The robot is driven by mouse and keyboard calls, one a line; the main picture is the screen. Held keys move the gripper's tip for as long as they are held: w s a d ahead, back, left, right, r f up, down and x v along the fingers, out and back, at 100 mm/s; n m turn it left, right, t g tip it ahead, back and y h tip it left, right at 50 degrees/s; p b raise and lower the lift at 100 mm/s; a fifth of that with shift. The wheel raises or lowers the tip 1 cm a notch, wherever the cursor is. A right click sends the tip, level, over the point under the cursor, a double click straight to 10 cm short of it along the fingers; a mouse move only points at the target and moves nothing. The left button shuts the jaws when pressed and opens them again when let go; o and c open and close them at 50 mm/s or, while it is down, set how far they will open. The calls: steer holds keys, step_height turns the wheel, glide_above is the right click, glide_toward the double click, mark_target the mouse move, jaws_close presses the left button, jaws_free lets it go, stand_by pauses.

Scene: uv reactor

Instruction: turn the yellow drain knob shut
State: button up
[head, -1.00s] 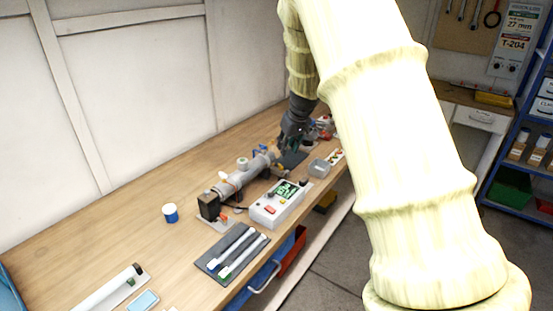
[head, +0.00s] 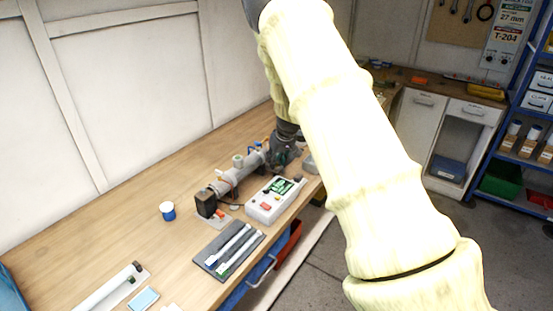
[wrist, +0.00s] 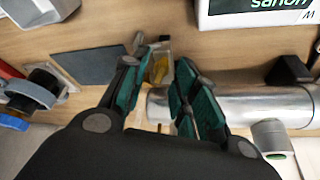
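The yellow drain knob (wrist: 157,72) shows in the wrist view between and beyond my fingertips, at the left end of the silver reactor tube (wrist: 262,106). My gripper (wrist: 159,66) has its two green-padded fingers apart, one on each side of the knob. I cannot tell whether either finger touches it. In the head view the grey reactor tube (head: 228,181) lies on the bench, and my gripper (head: 286,153) is at its far end. The knob is hidden there behind my gripper and arm.
A dark mat (wrist: 88,65) and a grey round part (wrist: 32,92) lie left of my fingers. A blue-and-white jar (head: 168,211) stands on the bench, with free wood around it.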

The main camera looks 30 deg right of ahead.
steer(key=shift+f, duration=0.2)
jaws_close()
steer(key=shift+r+m, duration=0.1)
steer(key=shift+m, duration=0.3)
steer(key=shift+w+a+r+m+h+p, duration=0.1)
steer(key=shift+m+h+p, duration=0.25)
steer(key=shift+m, duration=0.25)
steer(key=shift+a+m+h+p, duration=0.1)
steer(key=shift+m+h+p, duration=0.15)
steer(key=shift+m+p, duration=0.3)
steer(key=m+h+p, duration=0.1)
steer(key=m+p, duration=0.1)
steer(key=m, duration=0.1)
steer(key=shift+w+a+g, duration=0.1)
steer(key=shift+g, duration=0.2)
steer(key=m+g+h+p, duration=0.1)
steer(key=m, duration=0.2)
steer(key=shift+w, duration=0.1)
steer(key=shift+w+a+m+g+h, duration=0.1)
steer(key=shift+m+g+h, duration=0.3)
steer(key=shift+m, duration=1.35)
